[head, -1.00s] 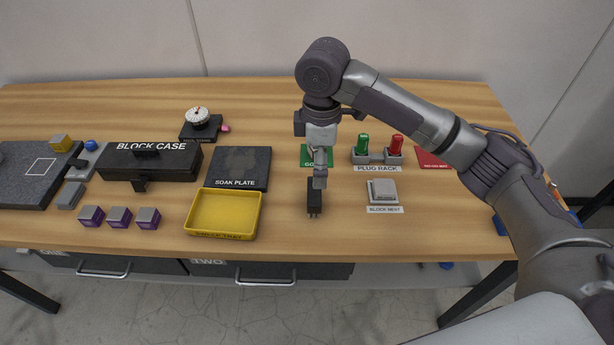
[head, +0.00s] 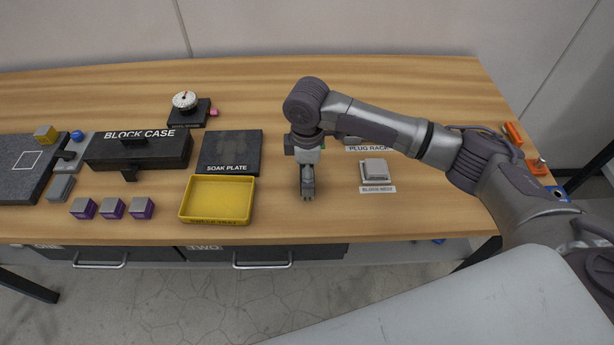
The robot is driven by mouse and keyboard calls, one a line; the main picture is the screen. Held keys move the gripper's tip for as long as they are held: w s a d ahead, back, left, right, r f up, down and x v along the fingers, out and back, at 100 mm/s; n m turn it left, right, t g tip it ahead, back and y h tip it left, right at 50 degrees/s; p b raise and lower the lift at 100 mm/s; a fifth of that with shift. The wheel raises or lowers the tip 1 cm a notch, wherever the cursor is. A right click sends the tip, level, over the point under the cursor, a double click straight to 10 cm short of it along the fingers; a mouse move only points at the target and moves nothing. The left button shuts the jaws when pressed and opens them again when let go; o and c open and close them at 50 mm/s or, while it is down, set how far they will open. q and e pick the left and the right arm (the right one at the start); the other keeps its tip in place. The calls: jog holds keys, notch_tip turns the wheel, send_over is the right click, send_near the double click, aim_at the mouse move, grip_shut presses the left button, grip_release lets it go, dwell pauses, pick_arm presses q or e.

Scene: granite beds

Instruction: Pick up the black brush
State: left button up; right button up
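My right gripper (head: 307,196) points down at the table, between the yellow tray and the block nest. It sits where the black brush lay a second ago. The brush is hidden behind or between the fingers, and I cannot make it out clearly. I cannot tell whether the fingers are open or shut on it. My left gripper is not in view.
The yellow tray (head: 248,216) and soak plate (head: 230,153) are left of the gripper. The block nest (head: 374,169) is close on the right. The black block case (head: 140,153) and several purple-sided blocks (head: 113,208) are farther left. Bare table lies in front of the block nest.

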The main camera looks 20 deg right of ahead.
notch_tip(320, 180, down, 2)
jog(key=shift+f, duration=0.25)
jog(key=shift+c, duration=1.2)
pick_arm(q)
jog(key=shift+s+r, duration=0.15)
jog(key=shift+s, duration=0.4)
pick_arm(e)
jog(key=c, duration=0.6)
